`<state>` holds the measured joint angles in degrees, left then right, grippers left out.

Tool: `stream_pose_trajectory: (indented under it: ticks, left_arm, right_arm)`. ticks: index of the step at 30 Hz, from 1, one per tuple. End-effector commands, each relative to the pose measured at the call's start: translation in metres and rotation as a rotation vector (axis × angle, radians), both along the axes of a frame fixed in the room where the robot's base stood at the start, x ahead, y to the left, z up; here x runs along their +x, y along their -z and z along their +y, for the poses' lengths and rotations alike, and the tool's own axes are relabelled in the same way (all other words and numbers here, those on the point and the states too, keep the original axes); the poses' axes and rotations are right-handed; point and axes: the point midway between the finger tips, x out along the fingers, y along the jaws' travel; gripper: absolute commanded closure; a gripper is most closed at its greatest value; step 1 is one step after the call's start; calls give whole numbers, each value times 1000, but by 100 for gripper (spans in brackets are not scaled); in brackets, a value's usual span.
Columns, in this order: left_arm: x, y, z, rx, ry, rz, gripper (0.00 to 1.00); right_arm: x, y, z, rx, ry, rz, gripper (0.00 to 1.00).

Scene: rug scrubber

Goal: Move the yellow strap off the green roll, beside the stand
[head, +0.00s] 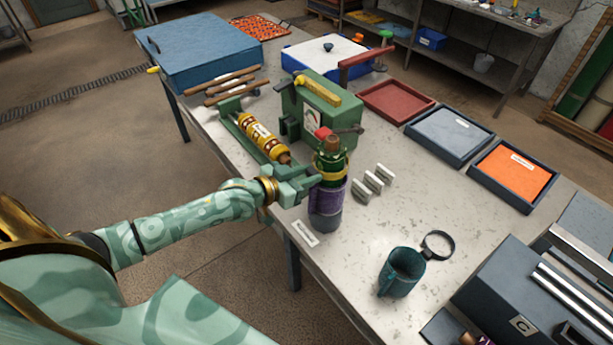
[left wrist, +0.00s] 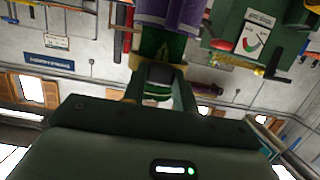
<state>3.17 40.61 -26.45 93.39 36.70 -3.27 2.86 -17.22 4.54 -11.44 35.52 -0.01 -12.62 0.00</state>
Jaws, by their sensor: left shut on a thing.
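The green roll (head: 329,160) stands upright near the table's front edge, with a brown top and a purple and grey lower part (head: 326,203). The yellow strap (head: 331,174) is around the green part, just above the purple. My left gripper (head: 313,184) reaches in from the left and is shut at the strap's height. In the left wrist view, the strap (left wrist: 141,62) shows around the green roll (left wrist: 162,44), at my left gripper's fingers (left wrist: 160,88). I cannot tell whether the grey base is the stand. My right gripper is not in view.
A green machine (head: 322,107) stands behind the roll, and a yellow roller (head: 262,138) lies in a green cradle to the left. Pale blocks (head: 374,182) stand just right. A teal mug (head: 401,273) and a black ring (head: 438,244) are front right. Bare tabletop lies between.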

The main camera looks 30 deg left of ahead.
Motion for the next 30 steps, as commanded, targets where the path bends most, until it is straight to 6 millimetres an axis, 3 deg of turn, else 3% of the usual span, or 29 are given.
stream_pose_trajectory:
  ticks: [30]
  left_arm:
    - [0, -89, 0, 0, 0, -1, 99]
  right_arm:
    - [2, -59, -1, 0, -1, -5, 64]
